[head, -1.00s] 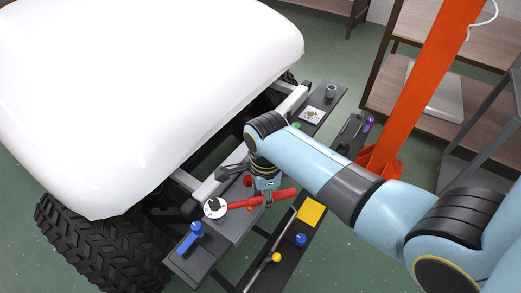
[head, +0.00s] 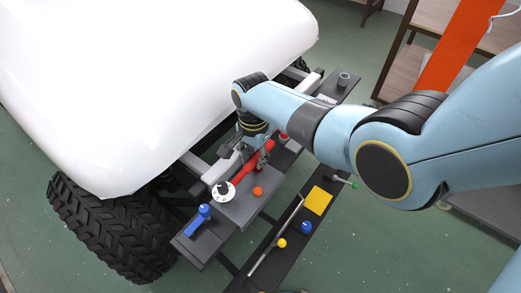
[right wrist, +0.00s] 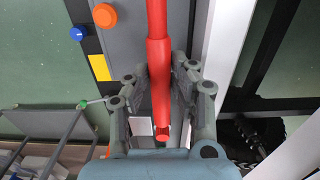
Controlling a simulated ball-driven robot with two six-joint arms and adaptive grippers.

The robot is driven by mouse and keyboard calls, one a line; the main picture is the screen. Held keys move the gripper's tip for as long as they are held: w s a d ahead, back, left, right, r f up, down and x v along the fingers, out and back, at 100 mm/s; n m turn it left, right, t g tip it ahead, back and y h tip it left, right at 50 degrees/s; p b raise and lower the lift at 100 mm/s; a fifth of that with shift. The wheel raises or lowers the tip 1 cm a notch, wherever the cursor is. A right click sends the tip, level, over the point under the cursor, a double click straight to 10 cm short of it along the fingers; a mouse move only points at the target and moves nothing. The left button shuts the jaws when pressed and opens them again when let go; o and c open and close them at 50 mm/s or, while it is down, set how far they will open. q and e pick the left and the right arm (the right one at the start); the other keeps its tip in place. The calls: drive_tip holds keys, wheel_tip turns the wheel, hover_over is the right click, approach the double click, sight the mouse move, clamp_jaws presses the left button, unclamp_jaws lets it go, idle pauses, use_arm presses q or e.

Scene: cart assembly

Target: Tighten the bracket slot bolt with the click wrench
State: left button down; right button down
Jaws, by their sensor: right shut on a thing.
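The red click wrench (head: 258,156) lies over the cart's side, its head end at a white disc with a dark mark (head: 223,190). My right gripper (head: 262,160) is shut on its red handle. In the right wrist view the red handle (right wrist: 159,70) runs lengthwise between the two fingers (right wrist: 160,88). The bracket slot bolt cannot be made out; the wrench head and disc cover that spot. Whether the head is seated on a bolt cannot be told. My left gripper is out of view.
A grey plate with an orange knob (head: 258,191) lies beside the wrench. A blue clamp-like part (head: 200,218) stands at the near end. A dark rail carries a yellow square (head: 318,201) and a blue knob (head: 306,227). The white cart body (head: 150,80) rises behind.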

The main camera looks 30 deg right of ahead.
drive_tip(key=shift+s+d+m, duration=0.15)
drive_tip(key=shift+s+m, duration=0.4)
drive_tip(key=shift+s, duration=0.05)
drive_tip(key=shift+s+d+m, duration=0.15)
drive_tip(key=shift+s+m, duration=0.4)
wheel_tip(320, 180, up, 5)
drive_tip(key=p, duration=0.5)
drive_tip(key=shift+r+p, duration=0.15)
drive_tip(key=shift+p, duration=0.15)
drive_tip(key=shift+d, duration=0.1)
